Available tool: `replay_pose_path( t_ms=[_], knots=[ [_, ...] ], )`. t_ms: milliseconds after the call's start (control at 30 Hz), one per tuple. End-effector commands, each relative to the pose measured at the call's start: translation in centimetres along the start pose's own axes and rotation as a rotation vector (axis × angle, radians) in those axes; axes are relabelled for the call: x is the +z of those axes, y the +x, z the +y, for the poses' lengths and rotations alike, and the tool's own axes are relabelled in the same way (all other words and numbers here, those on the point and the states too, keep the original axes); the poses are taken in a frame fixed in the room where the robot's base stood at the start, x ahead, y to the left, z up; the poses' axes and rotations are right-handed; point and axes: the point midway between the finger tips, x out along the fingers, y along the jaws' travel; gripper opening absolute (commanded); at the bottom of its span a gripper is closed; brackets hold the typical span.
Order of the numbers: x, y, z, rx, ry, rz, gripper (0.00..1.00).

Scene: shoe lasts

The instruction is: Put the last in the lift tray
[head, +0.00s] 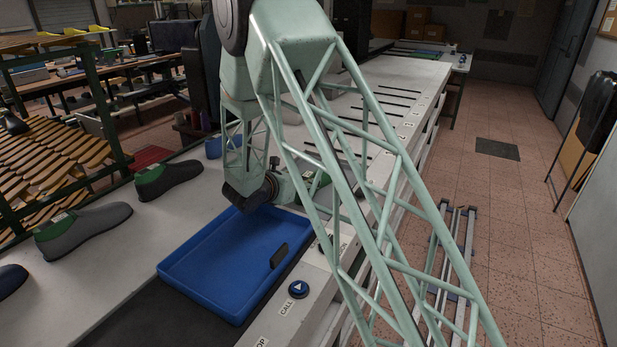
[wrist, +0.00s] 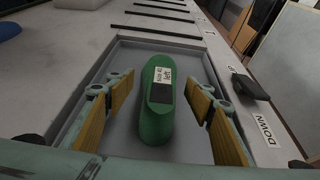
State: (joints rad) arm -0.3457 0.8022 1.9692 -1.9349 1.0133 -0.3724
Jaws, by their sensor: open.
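A green last (wrist: 155,125) with a white label and a dark patch on top lies lengthwise in a shallow grey tray (wrist: 118,62) in the wrist view. My gripper (wrist: 160,86) is open, with one yellowish pad on each side of the last and a visible gap on both sides. The tray has a raised rim, and a label reading DOWN sits beside it at the right. In the head view my arm hides most of this spot; a bit of green (head: 318,183) shows behind it.
A blue tray (head: 190,268) lies nearer on the bench, with a round CALL button (head: 298,289) beside it. Grey lasts with green tops (head: 88,228) (head: 168,180) stand at left. A dark lever (wrist: 250,86) stands right of the grey tray. Dark slots line the bench beyond.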

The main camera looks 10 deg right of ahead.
Motion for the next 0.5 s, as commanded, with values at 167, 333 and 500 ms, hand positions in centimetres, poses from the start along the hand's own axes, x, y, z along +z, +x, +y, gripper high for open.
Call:
replay_pose_path(
  t_ms=[167,333,500],
  knots=[
    [0.1,-2.7,0.1,0.002,-0.002,0.000,0.49],
    [0.0,-4.4,0.1,0.002,-0.001,0.000,0.49],
    [0.0,-5.3,0.0,0.001,-0.001,0.000,0.49]
  ],
)
